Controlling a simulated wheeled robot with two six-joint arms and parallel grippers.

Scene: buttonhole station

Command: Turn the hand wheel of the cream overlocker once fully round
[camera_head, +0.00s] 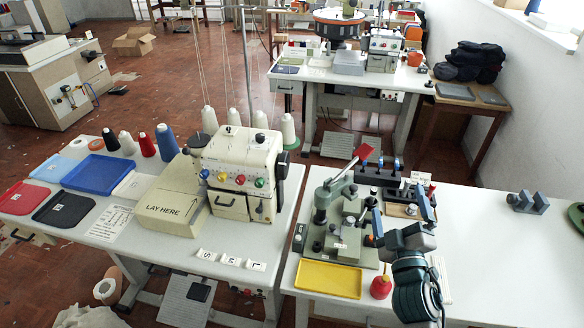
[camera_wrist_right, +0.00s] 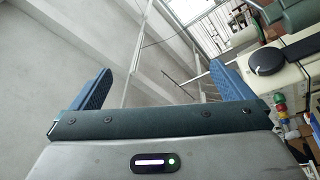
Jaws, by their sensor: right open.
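The cream overlocker (camera_head: 238,158) stands on the left table, with coloured dials on its front. A dark part on its right side (camera_head: 282,168) looks like the hand wheel, seen nearly edge-on. My right gripper (camera_head: 402,212) is well to the right of the overlocker, above the right table and apart from the wheel. Its blue fingers are spread and empty, also in the right wrist view (camera_wrist_right: 160,88). That view shows a round black disc (camera_wrist_right: 266,61) at the right; I cannot tell which machine it belongs to. My left gripper is out of view.
A green machine (camera_head: 338,225) with a red-tipped lever stands between the overlocker and my right gripper. Thread cones (camera_head: 288,130) stand behind the overlocker. The right table's right part is mostly clear.

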